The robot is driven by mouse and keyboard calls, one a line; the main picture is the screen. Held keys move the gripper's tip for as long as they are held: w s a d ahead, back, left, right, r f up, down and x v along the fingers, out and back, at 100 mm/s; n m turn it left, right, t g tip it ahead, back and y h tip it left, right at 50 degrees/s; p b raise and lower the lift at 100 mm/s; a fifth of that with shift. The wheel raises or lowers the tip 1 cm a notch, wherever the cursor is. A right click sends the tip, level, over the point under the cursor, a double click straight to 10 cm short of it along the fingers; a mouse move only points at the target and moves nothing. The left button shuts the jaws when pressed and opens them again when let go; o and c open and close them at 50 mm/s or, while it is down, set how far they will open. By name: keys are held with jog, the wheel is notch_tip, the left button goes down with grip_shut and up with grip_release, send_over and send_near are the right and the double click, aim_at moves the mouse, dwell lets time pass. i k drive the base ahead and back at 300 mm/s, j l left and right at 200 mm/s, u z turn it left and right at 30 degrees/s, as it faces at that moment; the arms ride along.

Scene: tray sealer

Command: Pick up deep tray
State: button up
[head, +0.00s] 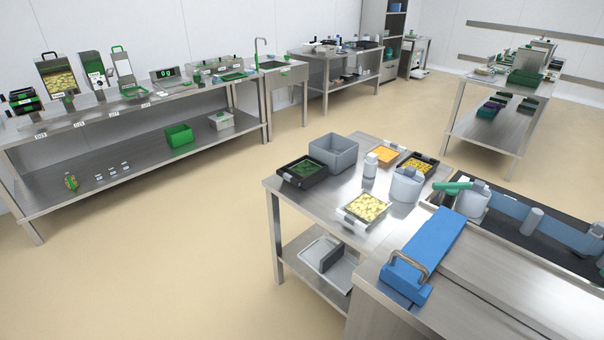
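My gripper is not in view. Several trays stand on the steel table at the front right, and I cannot tell for sure which one is the deep tray. A black tray (300,183) with dark green contents sits at the table's left corner. A clear or white tray (352,219) with pale yellow pieces sits near the front edge. A black tray (433,161) with yellow pieces sits at the back right. An empty-looking grey bin (334,157), taller than these trays, stands behind the green-filled tray.
A white container (370,167), an orange item (387,151) and a grey pot (406,187) share the table. A steel machine with a blue handled cover (425,250) adjoins it at right. The beige floor (190,250) left of it is open. A long bench (150,112) lines the wall.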

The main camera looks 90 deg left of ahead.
aim_at(304, 172)
jog(key=k+u, duration=0.15)
jog(key=u, duration=1.65)
jog(key=i+l+u, duration=0.1)
jog(key=u, duration=1.3)
